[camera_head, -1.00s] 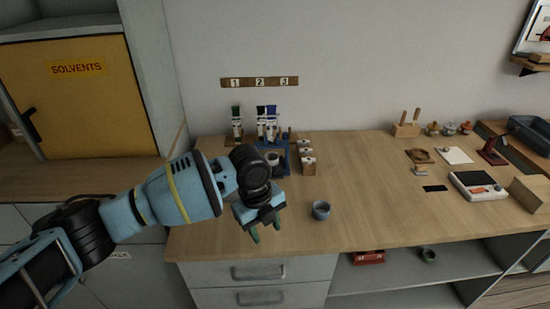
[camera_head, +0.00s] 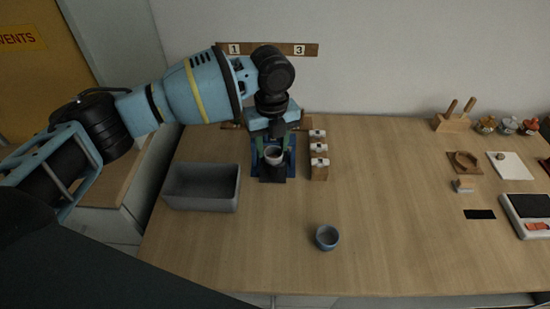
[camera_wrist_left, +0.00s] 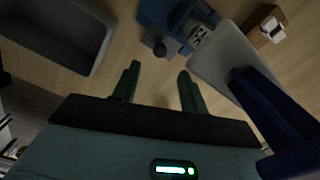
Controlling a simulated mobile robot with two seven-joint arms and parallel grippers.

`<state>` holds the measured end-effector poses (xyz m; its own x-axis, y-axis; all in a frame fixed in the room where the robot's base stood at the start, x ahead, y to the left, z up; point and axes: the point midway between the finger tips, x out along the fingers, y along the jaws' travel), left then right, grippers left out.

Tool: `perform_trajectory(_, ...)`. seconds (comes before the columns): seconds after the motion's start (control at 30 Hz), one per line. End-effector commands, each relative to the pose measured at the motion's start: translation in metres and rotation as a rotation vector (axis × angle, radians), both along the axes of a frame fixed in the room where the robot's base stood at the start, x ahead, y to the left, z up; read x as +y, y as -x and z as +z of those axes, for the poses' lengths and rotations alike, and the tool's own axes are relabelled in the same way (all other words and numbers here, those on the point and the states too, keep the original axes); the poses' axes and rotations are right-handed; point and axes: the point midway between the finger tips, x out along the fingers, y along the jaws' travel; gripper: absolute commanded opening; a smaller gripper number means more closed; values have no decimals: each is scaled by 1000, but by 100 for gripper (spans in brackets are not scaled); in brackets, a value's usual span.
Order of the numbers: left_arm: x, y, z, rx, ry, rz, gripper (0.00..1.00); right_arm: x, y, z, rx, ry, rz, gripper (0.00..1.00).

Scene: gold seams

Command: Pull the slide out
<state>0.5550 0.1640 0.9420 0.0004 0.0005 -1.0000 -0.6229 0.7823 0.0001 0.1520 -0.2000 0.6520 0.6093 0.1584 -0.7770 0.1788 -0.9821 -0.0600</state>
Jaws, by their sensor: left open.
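A blue stand (camera_head: 291,160) is at the back left of the bench; a dark slide-like plate (camera_head: 272,179) projects from its front. A small grey cup (camera_head: 274,155) shows at the stand. My left gripper (camera_head: 273,146) hangs over the stand, its fingers apart near the cup; the arm hides the stand's upper part. In the left wrist view, the open dark green fingers (camera_wrist_left: 158,82) have only bench between them. I cannot tell whether this knob belongs to the slide.
A grey bin (camera_head: 203,206) stands left of the stand. Small wooden blocks (camera_head: 318,172) stand close on its right. A blue-grey cup (camera_head: 326,238) is nearer the front. In the wrist view, a pale panel and dark blue bar (camera_wrist_left: 275,110) crowd the right.

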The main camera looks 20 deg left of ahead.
Motion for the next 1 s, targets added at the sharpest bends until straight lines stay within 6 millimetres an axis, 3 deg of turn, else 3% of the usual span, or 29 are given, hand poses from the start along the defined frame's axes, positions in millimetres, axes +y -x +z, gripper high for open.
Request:
perform_trajectory(0.23,0,1,-24,4,0,2,44,0,9,-4,19,-1,-1,0)
perform_trajectory(0.6,0,1,-72,2,-1,2,44,2,-1,-1,-2,-4,-3,0)
perform_trajectory(1.0,0,0,-78,0,0,2,44,2,-4,0,-7,-4,-4,0)
